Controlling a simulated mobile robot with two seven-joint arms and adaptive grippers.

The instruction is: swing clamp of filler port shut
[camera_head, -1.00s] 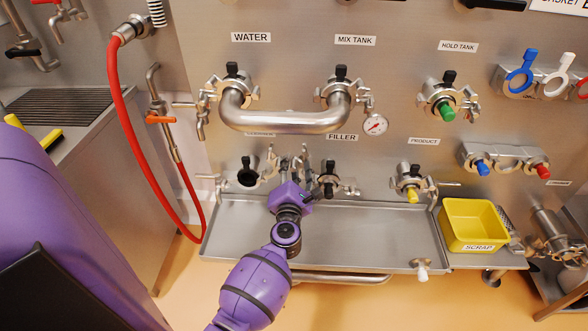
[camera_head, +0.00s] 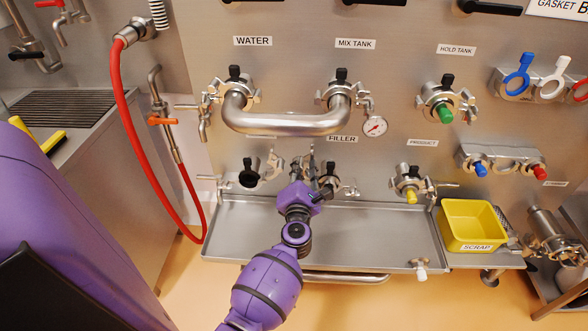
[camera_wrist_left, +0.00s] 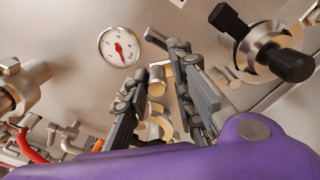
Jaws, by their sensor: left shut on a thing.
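The filler port (camera_head: 329,176) is a steel fitting with a black top knob, low on the panel under the FILLER label (camera_head: 341,139). My left gripper (camera_head: 304,160) is just left of it, reaching up from below. In the left wrist view, the gripper (camera_wrist_left: 157,78) is shut on a shiny metal piece of the clamp (camera_wrist_left: 157,102) between its fingers. A black-knobbed fitting (camera_wrist_left: 262,48) stands right of the fingers there. How far the clamp stands open is hard to tell, as my gripper hides part of it. My right gripper is not in view.
A steel tray (camera_head: 370,235) runs below the ports. An open black-mouthed port (camera_head: 250,176) is at the left, the product port (camera_head: 409,184) at the right. A thick bent pipe (camera_head: 290,122) and a gauge (camera_head: 375,126) sit above. A yellow scrap bin (camera_head: 472,225) stands right.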

